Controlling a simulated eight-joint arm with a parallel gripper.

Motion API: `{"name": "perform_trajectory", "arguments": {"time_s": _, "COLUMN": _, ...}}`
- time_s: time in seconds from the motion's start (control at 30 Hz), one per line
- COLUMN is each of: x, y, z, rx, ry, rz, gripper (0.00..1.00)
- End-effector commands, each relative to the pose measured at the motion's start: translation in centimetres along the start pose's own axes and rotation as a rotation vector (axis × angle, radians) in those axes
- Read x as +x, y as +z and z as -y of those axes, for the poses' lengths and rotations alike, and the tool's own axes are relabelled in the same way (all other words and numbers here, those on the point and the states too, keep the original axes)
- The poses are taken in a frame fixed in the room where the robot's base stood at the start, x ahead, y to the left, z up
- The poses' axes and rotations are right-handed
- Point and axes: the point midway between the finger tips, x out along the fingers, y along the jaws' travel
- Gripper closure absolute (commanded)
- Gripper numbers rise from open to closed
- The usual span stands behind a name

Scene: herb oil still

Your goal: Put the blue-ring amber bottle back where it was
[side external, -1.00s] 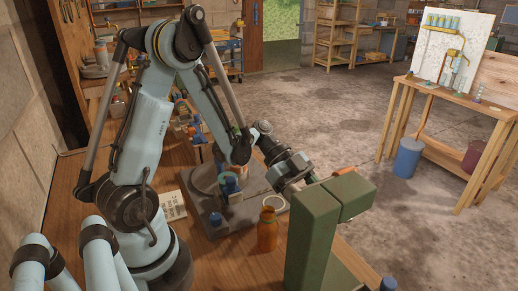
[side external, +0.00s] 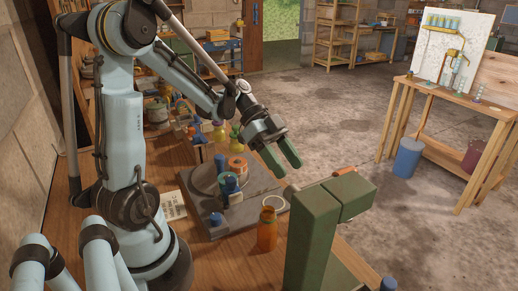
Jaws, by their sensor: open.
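An amber bottle (side external: 267,236) stands upright on the bench beside the front right corner of the dark grey base plate (side external: 257,206). I cannot make out a blue ring on it. A pale ring (side external: 273,202) shows just above and behind its neck. My gripper (side external: 285,168) has two green fingers, spread apart with nothing between them. It hangs in the air above and behind the bottle, clear of it. An orange, round-topped item (side external: 238,166) and a blue piece (side external: 228,184) are on the base plate's round part.
A large green block-shaped post (side external: 313,236) stands close to the bottle's right. A small blue knob (side external: 216,219) sits at the plate's front left. A printed sheet (side external: 173,205) lies to the left. Several flasks and jars stand farther back.

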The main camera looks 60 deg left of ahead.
Motion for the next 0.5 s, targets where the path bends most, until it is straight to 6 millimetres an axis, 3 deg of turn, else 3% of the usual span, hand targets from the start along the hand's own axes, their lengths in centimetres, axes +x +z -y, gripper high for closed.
{"name": "perform_trajectory", "arguments": {"time_s": 0.2, "x": 2.3, "y": -1.1, "z": -1.9, "rx": -0.358, "ry": -0.191, "rz": 0.244, "gripper": 0.42}}
{"name": "perform_trajectory", "arguments": {"time_s": 0.5, "x": 2.5, "y": -1.1, "z": -4.0, "rx": -0.669, "ry": -0.629, "rz": 0.337, "gripper": 0.42}}
